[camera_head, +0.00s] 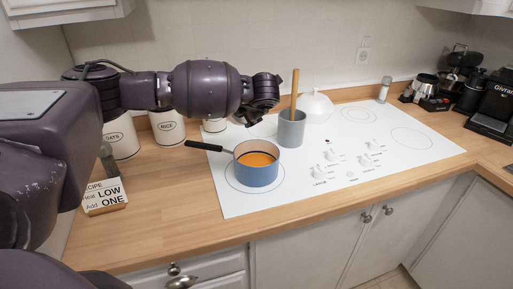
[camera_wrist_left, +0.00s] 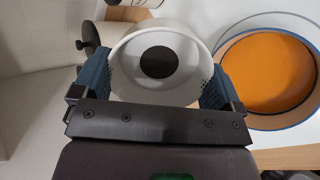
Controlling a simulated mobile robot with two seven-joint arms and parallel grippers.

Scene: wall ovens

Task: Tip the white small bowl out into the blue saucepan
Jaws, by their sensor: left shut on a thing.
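The blue saucepan (camera_head: 258,172) stands on the left part of the white cooktop, with orange contents and a black handle pointing left. The wrist view shows it at the right (camera_wrist_left: 262,125), beside the bowl. The white small bowl (camera_wrist_left: 125,80) is between the two fingers of my left gripper (camera_wrist_left: 156,88), which is shut on it. A dark round patch shows inside the bowl. In the head view my left gripper (camera_head: 250,112) is behind the saucepan, and I cannot make out the bowl clearly there. My right gripper is not in view.
A grey crock (camera_head: 291,130) with a wooden utensil stands just right of the saucepan. A white dome-shaped thing (camera_head: 317,108) is behind it. White canisters (camera_head: 168,128) line the wall at left. A recipe card (camera_head: 104,196) is on the wooden counter. The cooktop's right side is largely clear.

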